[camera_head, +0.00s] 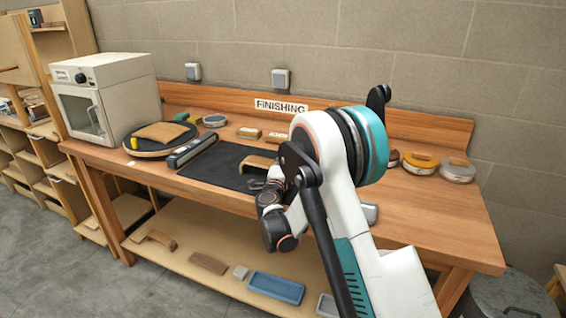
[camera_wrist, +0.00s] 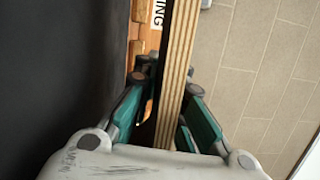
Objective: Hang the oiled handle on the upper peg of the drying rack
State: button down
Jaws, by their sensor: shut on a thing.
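The handle (camera_head: 258,161) is a bent, light-brown wooden piece over the black mat (camera_head: 222,166) on the bench, in the middle of the head view. My gripper (camera_head: 267,183) is at its near side, partly hidden by my own arm. In the wrist view, my gripper (camera_wrist: 170,82) is shut on the handle (camera_wrist: 178,70), whose striped laminated edge runs up between the teal-and-grey fingers. I cannot tell whether the handle touches the mat. The drying rack and its upper peg cannot be clearly made out; a wooden shelf unit (camera_head: 72,22) with short projecting parts stands at the far left.
A white oven (camera_head: 108,92) and a round board (camera_head: 160,139) stand on the bench's left. A long dark tool (camera_head: 192,150) lies beside the mat. Small blocks (camera_head: 249,132) sit behind it, and round tins (camera_head: 420,162) at right. The lower shelf holds a blue tray (camera_head: 276,287).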

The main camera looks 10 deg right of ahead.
jog(key=c, duration=1.6)
grip_release()
jog(key=shift+r, duration=0.1)
jog(key=p+v, duration=0.3)
jog(key=v, duration=0.8)
jog(key=shift+s+a+p, duration=0.15)
jog(key=shift+s+p, duration=0.15)
jog(key=shift+s+r, duration=0.1)
jog(key=shift+r, duration=0.05)
jog(key=s+a+r+n+y, duration=0.25)
jog(key=r+n+y, duration=0.2)
jog(key=r, duration=0.25)
jog(key=s+a+r+n+y, duration=0.2)
jog(key=s+r+n+y, duration=0.1)
jog(key=r+n, duration=0.35)
jog(key=s+a+r+n+y, duration=0.2)
jog(key=s+r+n+y, duration=0.1)
jog(key=r+n, duration=0.3)
jog(key=s+d+f+n+g+h, duration=0.1)
jog(key=s+d+f+n+g, duration=0.1)
jog(key=s, duration=0.8)
jog(key=s+d+f+n+g+h, duration=0.1)
jog(key=s+d+f+g, duration=0.3)
jog(key=s, duration=0.6)
jog(key=s+d+f+n+g+h, duration=0.1)
jog(key=s+d+f+n+g, duration=0.2)
jog(key=s, duration=0.8)
jog(key=shift+d+f+n+g, duration=0.3)
jog(key=shift+d+g, duration=0.2)
